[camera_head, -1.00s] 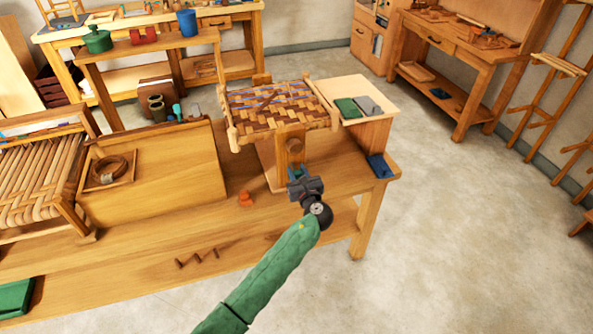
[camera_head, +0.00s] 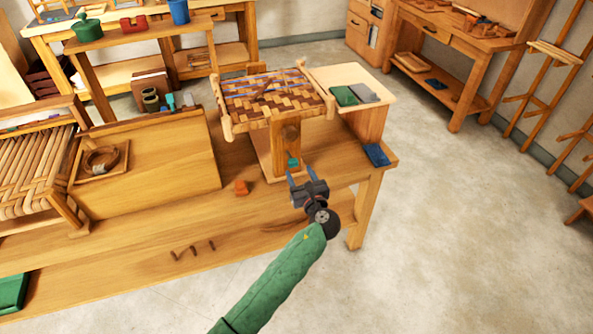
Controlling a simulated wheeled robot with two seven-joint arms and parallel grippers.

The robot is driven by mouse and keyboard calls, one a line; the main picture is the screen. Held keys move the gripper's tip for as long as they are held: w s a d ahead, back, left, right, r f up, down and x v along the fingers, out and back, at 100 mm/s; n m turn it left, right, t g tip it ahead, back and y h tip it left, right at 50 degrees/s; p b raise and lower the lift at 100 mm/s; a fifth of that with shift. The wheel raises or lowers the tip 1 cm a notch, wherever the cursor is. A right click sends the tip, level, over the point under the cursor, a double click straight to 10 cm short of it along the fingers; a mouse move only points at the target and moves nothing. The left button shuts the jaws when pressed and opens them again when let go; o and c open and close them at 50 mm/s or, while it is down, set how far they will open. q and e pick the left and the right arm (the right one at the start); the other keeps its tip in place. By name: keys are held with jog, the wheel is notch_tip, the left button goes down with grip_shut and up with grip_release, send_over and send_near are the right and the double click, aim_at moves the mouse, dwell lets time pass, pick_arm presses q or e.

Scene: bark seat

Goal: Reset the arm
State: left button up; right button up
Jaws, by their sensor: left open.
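My left gripper (camera_head: 304,176) is open, at the end of my green-sleeved arm, near the front edge of the wooden workbench (camera_head: 200,207). Nothing shows between its two fingers. The woven bark seat (camera_head: 272,97) sits on a wooden stand (camera_head: 287,140) behind and a little left of the gripper. A small teal piece (camera_head: 293,162) shows low on the stand, just past the fingertips. My right gripper is not in the picture.
A blue cloth (camera_head: 376,154) lies on the bench's right corner. A light shelf (camera_head: 352,78) holds a green and a grey pad. The floor (camera_head: 460,230) on the right is clear.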

pick_arm(q)
jog(key=shift+s+d, duration=0.15)
jog(key=shift+s, duration=0.4)
